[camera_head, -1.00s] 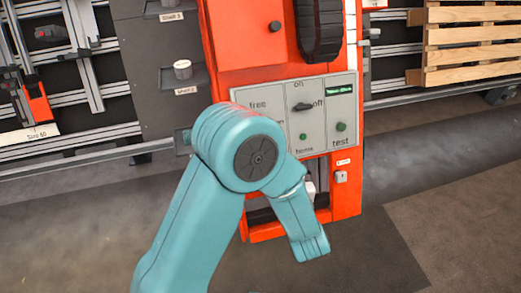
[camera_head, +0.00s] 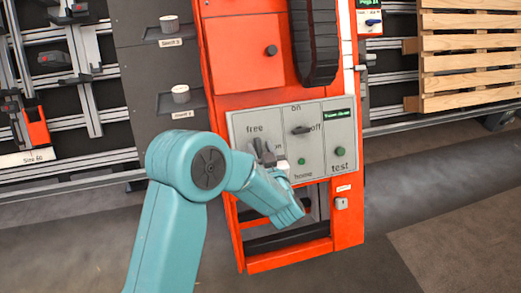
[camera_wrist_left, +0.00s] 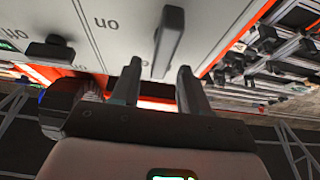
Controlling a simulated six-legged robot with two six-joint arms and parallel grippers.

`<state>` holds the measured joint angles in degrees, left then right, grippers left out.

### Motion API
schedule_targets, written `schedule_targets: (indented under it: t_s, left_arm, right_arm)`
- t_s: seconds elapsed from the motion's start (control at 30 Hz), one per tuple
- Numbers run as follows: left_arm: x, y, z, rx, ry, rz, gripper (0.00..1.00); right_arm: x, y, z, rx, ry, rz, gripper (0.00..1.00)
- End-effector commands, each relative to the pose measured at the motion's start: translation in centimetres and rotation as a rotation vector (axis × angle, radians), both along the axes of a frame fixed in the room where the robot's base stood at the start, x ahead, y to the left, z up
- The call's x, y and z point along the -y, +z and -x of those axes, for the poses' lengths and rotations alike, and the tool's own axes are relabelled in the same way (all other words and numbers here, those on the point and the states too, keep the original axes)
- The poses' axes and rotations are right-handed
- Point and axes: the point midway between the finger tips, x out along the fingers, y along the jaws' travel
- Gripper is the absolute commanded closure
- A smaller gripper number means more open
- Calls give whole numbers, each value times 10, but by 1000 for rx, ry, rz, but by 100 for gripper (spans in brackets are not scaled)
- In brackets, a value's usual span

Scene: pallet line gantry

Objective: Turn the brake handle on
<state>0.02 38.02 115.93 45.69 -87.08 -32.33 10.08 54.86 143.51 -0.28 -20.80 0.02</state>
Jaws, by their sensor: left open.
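The brake handle (camera_wrist_left: 168,42) is a grey lever on the light grey control panel (camera_head: 240,127). In the wrist view it runs nearly up and down, with an upside-down "on" label to its left. In the head view it sits in the panel's left section, marked "free" and "on", and is largely hidden by my gripper. My left gripper (camera_head: 263,148) is at that section. In the wrist view the left gripper (camera_wrist_left: 160,70) is open, with the handle's near end between the fingertips in the picture. I cannot tell whether they touch it. My right gripper is not in view.
A black on/off knob (camera_head: 301,130), a green home button (camera_head: 301,161) and a green test button (camera_head: 340,152) share the panel. The orange cabinet (camera_head: 235,60) carries it. Shelves stand left, and a wooden pallet (camera_head: 470,55) right. The floor at lower right is clear.

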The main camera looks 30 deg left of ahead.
Motion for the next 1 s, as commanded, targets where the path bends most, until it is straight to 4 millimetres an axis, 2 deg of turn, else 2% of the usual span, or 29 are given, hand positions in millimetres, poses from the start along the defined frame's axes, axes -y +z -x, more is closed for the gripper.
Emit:
schedule_targets:
  t_s: [0.37,0.4,0.47,0.5,0.53,1.0]
  left_arm:
    - [-5,0,-7,0,-1,-1,55]
    - [-5,0,-6,0,-1,-1,62]
    - [-5,0,-6,-1,-1,-1,81]
    - [-5,0,-6,-1,-1,-1,94]
    - [-5,0,-6,-1,-1,-1,100]
    - [-6,-2,-5,56,39,47,100]
  right_arm:
    - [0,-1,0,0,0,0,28]
    - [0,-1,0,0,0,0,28]
    - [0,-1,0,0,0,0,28]
    - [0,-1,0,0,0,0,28]
    - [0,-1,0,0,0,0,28]
    - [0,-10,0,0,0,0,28]
